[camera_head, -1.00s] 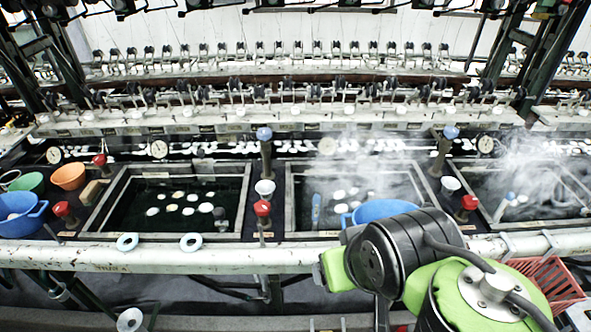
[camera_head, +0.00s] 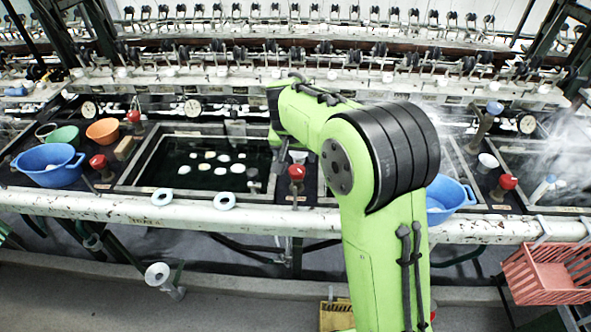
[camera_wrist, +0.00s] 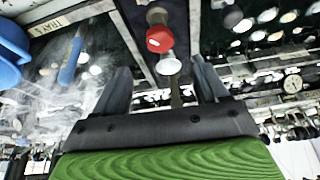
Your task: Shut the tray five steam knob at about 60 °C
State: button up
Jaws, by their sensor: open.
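In the wrist view my gripper (camera_wrist: 160,66) is open and empty, its two dark fingers apart. A red knob (camera_wrist: 160,39) and a small white cup (camera_wrist: 168,63) show near the gap between the fingertips, with no visible contact. In the head view the red knob (camera_head: 297,173) stands on the divider right of the dark tray (camera_head: 130,181), with the cup (camera_head: 298,156) behind it. My arm hides the gripper and most of the steaming tray there. A label plate (camera_wrist: 62,25) reads TRAY, its number unclear. Gauge (camera_wrist: 293,83) readings are too small to read.
A blue basin (camera_head: 447,201) stands right of my arm. Another blue basin (camera_head: 50,166), a green bowl (camera_head: 63,137) and an orange bowl (camera_head: 102,131) stand at left. Another red knob (camera_head: 508,182) is at right. A white rail (camera_head: 110,207) runs along the front.

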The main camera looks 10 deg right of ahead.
aim_at(297, 169)
jog(key=b+x, duration=0.1)
jog(key=x, duration=0.8)
jog(key=shift+w+f+b, duration=0.1)
jog(key=shift+f+b, duration=0.15)
jog(key=shift+b, duration=0.1)
jog(key=shift+c, duration=0.3)
jog(key=c, duration=1)
jog(key=shift+r+m, duration=0.1)
jog(key=shift+m, duration=0.2)
jog(key=m+h+p, duration=0.1)
jog(key=m, duration=0.2)
jog(key=shift+a+g+p, duration=0.1)
jog(key=shift+g+p, duration=0.3)
jog(key=shift+w+m+g+h+p, duration=0.1)
jog(key=shift+m+g+h+p, duration=0.4)
jog(key=shift+m, duration=0.7)
jog(key=shift+w+m+g+h+p, duration=0.1)
jog(key=shift+m+h+p, duration=0.1)
jog(key=shift+m+p, duration=0.75)
jog(key=shift+m+b, duration=0.3)
jog(key=shift+m, duration=0.05)
